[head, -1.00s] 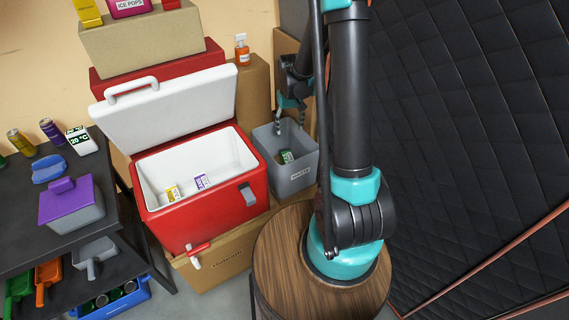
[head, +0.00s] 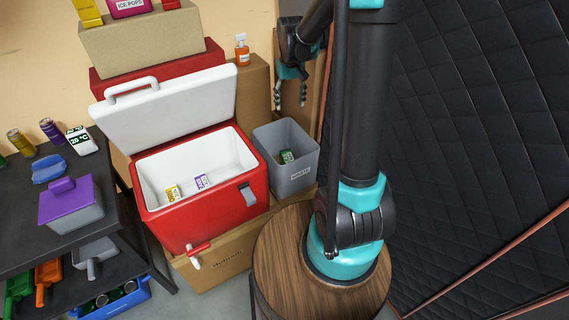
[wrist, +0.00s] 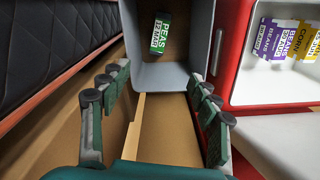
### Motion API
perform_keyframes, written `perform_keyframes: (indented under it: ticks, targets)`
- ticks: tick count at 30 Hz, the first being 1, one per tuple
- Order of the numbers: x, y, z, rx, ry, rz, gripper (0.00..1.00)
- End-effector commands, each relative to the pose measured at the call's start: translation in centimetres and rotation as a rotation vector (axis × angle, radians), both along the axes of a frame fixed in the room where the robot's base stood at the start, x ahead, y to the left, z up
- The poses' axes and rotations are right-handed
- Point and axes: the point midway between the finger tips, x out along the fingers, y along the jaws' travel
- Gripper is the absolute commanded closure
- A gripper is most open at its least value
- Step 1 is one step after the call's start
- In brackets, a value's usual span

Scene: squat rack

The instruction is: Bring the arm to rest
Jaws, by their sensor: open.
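My gripper (head: 290,93) is open and empty in the head view. It hangs above and behind the grey waste bin (head: 298,176), in front of the cardboard boxes. In the wrist view my gripper (wrist: 158,108) shows both fingers spread wide, with nothing between them. A green packet labelled peas (wrist: 160,34) lies inside the bin; it also shows in the head view (head: 286,157). My arm rises from a round wooden stand (head: 285,265).
A red cooler (head: 205,205) with its white lid open stands left of the bin, holding a yellow corn packet (head: 172,192) and purple beans packets (head: 202,181). A dark shelf (head: 100,190) is at left. A black quilted wall (head: 470,130) is close on the right.

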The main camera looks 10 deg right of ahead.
Motion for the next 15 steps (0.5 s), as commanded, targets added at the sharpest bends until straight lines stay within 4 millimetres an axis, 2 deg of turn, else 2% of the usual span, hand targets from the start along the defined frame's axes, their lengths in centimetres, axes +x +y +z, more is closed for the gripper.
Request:
perform_keyframes:
  ticks: [4, 15]
  targets:
    - [-0.01, 0.00, 0.63, 0.000, 0.000, 0.000, 0.38]
    - [-0.01, 0.00, 0.64, 0.000, 0.000, 0.000, 0.38]
